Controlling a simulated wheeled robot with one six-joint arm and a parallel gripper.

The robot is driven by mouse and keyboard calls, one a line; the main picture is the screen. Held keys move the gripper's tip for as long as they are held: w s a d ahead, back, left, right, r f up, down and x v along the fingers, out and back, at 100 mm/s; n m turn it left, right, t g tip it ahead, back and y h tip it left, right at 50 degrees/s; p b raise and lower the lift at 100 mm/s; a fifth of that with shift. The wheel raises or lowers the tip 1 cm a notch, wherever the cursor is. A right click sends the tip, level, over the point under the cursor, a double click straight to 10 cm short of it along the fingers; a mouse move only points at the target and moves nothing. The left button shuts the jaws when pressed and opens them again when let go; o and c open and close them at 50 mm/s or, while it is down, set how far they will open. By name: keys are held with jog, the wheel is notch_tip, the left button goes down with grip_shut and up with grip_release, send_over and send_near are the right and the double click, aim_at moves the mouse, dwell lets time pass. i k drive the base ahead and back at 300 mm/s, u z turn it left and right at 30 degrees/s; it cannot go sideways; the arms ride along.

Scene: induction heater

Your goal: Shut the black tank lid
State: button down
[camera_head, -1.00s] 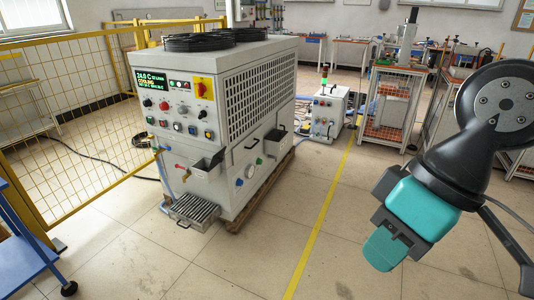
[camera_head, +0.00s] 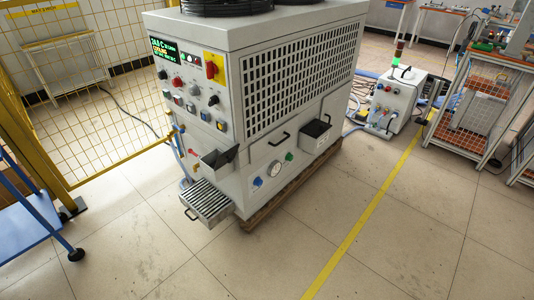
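The large white cabinet (camera_head: 235,85) stands in the middle of the view, with a lit display and knobs on its front. A small box with a black top (camera_head: 316,128) juts from its right side. I cannot tell which of these is the tank, or whether a lid on either is open or shut. My gripper is out of view.
A slotted metal tray (camera_head: 207,202) sticks out low at the cabinet's front. A yellow mesh fence (camera_head: 85,90) and blue cart (camera_head: 30,225) stand left. Floor in front is clear.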

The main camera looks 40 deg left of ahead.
aim_at(225, 158)
jog(key=u, duration=0.15)
jog(key=i, duration=0.9)
jog(key=u, duration=0.95)
jog(key=i, duration=0.75)
jog(key=u, duration=0.6)
